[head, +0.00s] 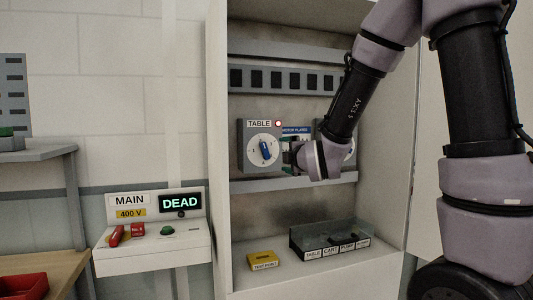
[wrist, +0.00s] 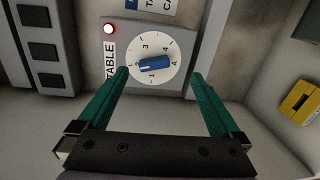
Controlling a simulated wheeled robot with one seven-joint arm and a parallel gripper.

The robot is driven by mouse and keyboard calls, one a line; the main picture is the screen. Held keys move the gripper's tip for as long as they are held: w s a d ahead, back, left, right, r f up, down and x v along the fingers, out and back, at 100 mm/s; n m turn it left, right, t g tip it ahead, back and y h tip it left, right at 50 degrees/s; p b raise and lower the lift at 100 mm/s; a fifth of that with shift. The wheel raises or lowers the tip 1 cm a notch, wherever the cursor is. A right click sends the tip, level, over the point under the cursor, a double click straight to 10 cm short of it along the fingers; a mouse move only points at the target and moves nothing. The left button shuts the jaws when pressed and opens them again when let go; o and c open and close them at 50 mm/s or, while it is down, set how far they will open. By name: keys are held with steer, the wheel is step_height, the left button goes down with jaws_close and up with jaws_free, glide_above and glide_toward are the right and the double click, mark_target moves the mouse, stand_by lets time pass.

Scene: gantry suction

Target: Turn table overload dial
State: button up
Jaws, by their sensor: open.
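The table overload dial (head: 265,149) is a white round face with a blue knob, on a grey box labelled TABLE in the cabinet. In the wrist view the blue knob (wrist: 154,64) sits at the middle of the numbered face, its long axis nearly level in the picture. My gripper (wrist: 160,76) is open, with its two green fingers on either side of the lower part of the dial face. The knob lies between and beyond the fingertips; I see no contact. In the head view my gripper (head: 294,155) is just right of the dial, its fingers mostly hidden.
A red lamp (head: 278,123) is at the box's top right corner. A second dial box (head: 349,150) is partly hidden behind my arm. Below are a yellow test point block (head: 263,260) and a labelled tray (head: 337,254). A panel reading DEAD (head: 180,203) stands left.

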mark_target(266, 151)
steer(key=w+a+n, duration=0.1)
steer(key=w, duration=0.2)
steer(key=w+a+n, duration=0.1)
steer(key=w+a, duration=0.1)
steer(key=w, duration=0.2)
steer(key=w+a+n, duration=0.1)
steer(key=w+a, duration=0.1)
steer(key=w, duration=0.1)
steer(key=shift+w+a+f+t+y, duration=0.1)
steer(key=shift+w+f+t+y, duration=0.15)
steer(key=shift+w+t+y, duration=0.15)
steer(key=c, duration=1.2)
